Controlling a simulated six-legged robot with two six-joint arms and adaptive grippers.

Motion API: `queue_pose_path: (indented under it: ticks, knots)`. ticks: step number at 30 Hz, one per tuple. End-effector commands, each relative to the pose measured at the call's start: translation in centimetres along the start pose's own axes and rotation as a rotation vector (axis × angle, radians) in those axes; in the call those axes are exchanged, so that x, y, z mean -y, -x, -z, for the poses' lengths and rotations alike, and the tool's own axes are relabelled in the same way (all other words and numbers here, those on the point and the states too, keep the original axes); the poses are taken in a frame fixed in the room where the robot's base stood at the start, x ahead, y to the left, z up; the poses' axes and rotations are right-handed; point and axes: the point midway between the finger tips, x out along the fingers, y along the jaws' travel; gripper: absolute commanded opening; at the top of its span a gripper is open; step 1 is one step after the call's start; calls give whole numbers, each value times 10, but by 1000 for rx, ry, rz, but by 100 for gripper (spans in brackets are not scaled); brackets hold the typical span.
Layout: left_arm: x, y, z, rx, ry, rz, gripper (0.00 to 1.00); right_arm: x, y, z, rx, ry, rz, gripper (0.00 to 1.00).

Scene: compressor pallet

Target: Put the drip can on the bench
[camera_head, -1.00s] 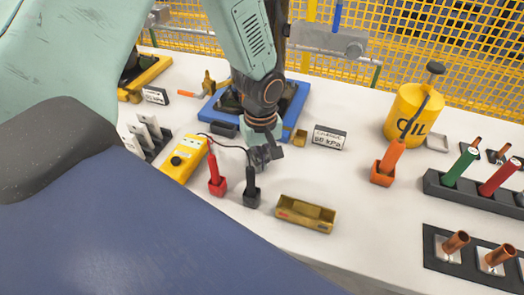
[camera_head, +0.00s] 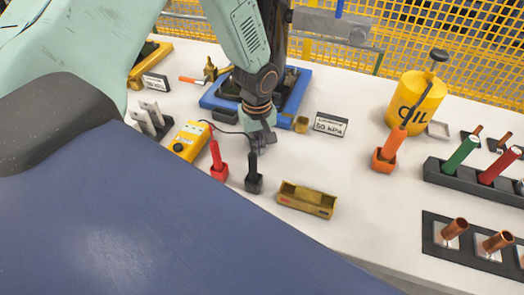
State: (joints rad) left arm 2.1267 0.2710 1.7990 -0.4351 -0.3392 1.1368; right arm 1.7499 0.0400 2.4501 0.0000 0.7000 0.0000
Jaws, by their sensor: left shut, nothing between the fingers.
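The white bench (camera_head: 350,185) fills the middle of the view. A yellow can marked OIL (camera_head: 415,100) stands upright on it at the right. No other can is labelled, and I cannot tell whether this is the drip can. My right gripper is out of view.
A blue tray (camera_head: 222,109) lies behind my left gripper. A red probe (camera_head: 217,160), a yellow meter (camera_head: 188,141) and a brass trough (camera_head: 306,199) are nearby. An orange-handled tool (camera_head: 391,148) stands in a holder. Bare bench lies between trough and orange holder.

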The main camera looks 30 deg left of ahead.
Motion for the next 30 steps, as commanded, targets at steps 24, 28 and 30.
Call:
queue_pose_path:
  ticks: [24,28,30]
  knots:
    - [1,3,35,0,-1,2,0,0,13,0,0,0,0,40]
    - [0,9,35,0,-2,2,0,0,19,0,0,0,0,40]
    - [-1,15,34,0,-3,2,0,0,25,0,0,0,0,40]
